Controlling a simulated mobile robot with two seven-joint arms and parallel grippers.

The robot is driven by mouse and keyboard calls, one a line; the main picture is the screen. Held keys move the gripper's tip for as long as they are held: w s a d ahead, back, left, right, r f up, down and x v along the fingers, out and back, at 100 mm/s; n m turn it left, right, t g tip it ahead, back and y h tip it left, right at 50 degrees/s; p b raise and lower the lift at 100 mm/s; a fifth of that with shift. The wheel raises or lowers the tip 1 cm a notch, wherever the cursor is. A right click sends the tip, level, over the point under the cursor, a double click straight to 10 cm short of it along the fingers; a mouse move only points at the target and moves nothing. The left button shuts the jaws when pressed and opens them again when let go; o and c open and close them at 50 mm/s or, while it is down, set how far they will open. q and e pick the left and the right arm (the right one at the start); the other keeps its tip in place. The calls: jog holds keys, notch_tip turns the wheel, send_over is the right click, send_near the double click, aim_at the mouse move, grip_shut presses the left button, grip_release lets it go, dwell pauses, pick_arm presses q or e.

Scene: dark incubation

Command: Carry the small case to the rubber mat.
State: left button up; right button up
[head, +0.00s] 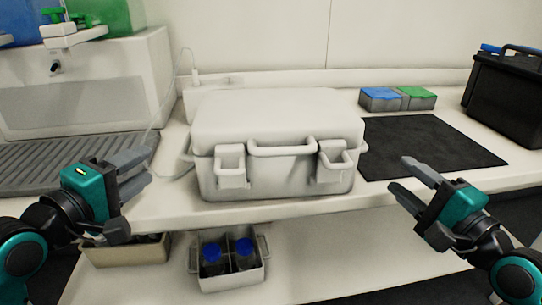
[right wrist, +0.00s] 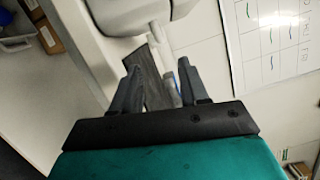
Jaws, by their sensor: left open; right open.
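The small case (head: 277,125) is a white, closed case with a front handle and two latches. It stands on the white counter in the middle of the head view. The rubber mat (head: 428,146) is a dark, flat, bare sheet to the right of the case. My left gripper (head: 146,168) is open and empty, left of the case and apart from it. My right gripper (head: 400,176) is open and empty, to the right of the case and in front of the mat. In the right wrist view its two fingers (right wrist: 158,88) are spread with nothing between them.
A blue-lidded and a green-lidded box (head: 397,98) stand behind the mat. A black case (head: 505,88) stands at the far right. A grey ribbed drain tray (head: 60,165) lies on the left. Below the counter is a bin with blue-capped bottles (head: 228,262).

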pick_arm(q)
jog(key=shift+d, duration=0.1)
jog(key=x, duration=1.2)
jog(key=shift+w+d, duration=0.15)
jog(key=shift+w, duration=0.25)
pick_arm(e)
jog(key=x, duration=1.2)
jog(key=shift+w+a, duration=0.15)
jog(key=shift+w, duration=0.25)
pick_arm(q)
jog(key=shift+c, duration=0.3)
pick_arm(e)
jog(key=shift+c, duration=0.4)
pick_arm(q)
jog(key=shift+f, duration=0.1)
grip_shut()
pick_arm(e)
grip_shut()
jog(key=shift+r, duration=0.1)
pick_arm(q)
jog(key=shift+r, duration=0.25)
pick_arm(e)
jog(key=shift+r, duration=0.25)
